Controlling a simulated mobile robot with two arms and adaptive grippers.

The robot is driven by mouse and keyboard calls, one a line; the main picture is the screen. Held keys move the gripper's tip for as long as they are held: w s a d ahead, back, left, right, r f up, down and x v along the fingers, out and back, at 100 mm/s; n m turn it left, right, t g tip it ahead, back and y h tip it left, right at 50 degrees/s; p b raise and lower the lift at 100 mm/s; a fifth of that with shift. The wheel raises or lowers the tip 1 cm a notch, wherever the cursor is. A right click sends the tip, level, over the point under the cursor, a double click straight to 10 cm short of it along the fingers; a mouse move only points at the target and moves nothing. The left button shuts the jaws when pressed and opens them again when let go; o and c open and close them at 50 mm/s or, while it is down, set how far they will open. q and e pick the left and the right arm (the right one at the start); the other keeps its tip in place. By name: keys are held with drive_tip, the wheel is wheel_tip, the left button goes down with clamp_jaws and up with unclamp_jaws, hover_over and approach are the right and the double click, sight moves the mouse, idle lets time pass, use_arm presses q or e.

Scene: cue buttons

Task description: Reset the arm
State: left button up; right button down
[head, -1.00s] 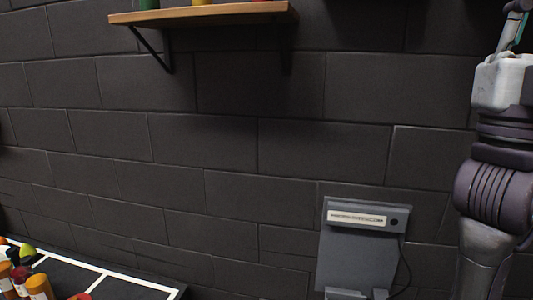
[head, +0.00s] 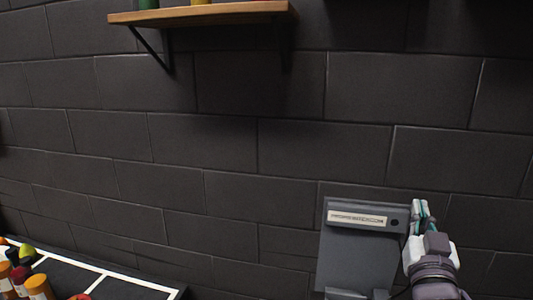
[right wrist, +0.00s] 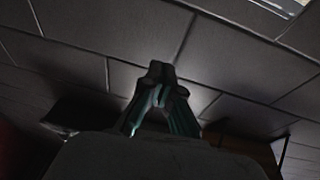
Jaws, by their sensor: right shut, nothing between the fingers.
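My right gripper (head: 421,212) is at the lower right of the head view, just right of the grey wall-mounted box's upper corner. Its fingers point up and are together, with nothing between them. In the right wrist view the closed fingertips (right wrist: 158,75) show against the dark block wall. The grey box (head: 336,243) has a pale label strip and a small dark round spot on its front. My left gripper is not in view.
A wooden shelf (head: 205,14) on black brackets hangs on the dark block wall (head: 240,150), with a few objects on it. At lower left, a dark table with white lines (head: 112,279) holds several orange, red and yellow items. The wall's middle is clear.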

drive_tip(key=s+a+f+n+g+y, duration=0.15)
drive_tip(key=s+f+g, duration=0.25)
drive_tip(key=f, duration=0.8)
drive_tip(key=s+a+f+n+g+y, duration=0.15)
drive_tip(key=s+f+g, duration=0.3)
drive_tip(key=f, duration=0.85)
drive_tip(key=s+a+f+n+g+y, duration=0.15)
drive_tip(key=s+f+g, duration=0.25)
drive_tip(key=s+f, duration=0.4)
drive_tip(key=s+a+f+n+g+y, duration=0.1)
drive_tip(key=s+a+f+g+y, duration=0.25)
drive_tip(key=s, duration=0.65)
wheel_tip(320, 180, down, 29)
drive_tip(key=s+g+h, duration=0.2)
drive_tip(key=s, duration=0.1)
drive_tip(key=s+d+f+g, duration=0.1)
drive_tip(key=s+d+f, duration=0.2)
drive_tip(key=s+f, duration=1.3)
drive_tip(key=shift+b, duration=0.4)
drive_tip(key=shift+n, duration=0.25)
